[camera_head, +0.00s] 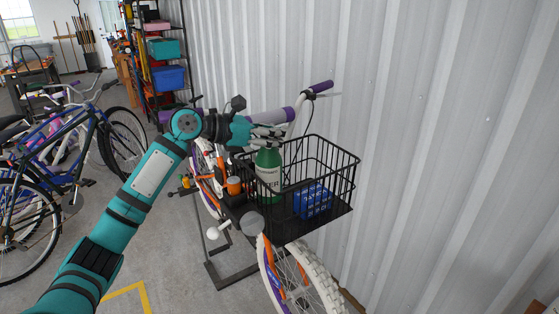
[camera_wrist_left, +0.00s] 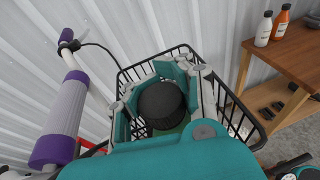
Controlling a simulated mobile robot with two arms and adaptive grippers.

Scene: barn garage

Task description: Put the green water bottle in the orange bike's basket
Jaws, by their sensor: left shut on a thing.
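The green water bottle (camera_head: 269,177) is upright inside the black wire basket (camera_head: 339,178) of the orange bike (camera_head: 275,262), near the basket's left side. My left gripper (camera_head: 268,140) is shut on the bottle's top from above. In the left wrist view, the bottle's dark round cap (camera_wrist_left: 162,103) sits between the fingers of my left gripper (camera_wrist_left: 165,90), with the basket rim (camera_wrist_left: 247,117) around them. I cannot tell whether the bottle's base touches the basket floor. My right gripper is not in view.
A blue box (camera_head: 313,202) lies in the basket, right of the bottle. The corrugated wall (camera_head: 430,130) is close behind the bike. Other bikes (camera_head: 70,150) stand at the left. A wooden table (camera_wrist_left: 290,58) with small bottles shows in the left wrist view.

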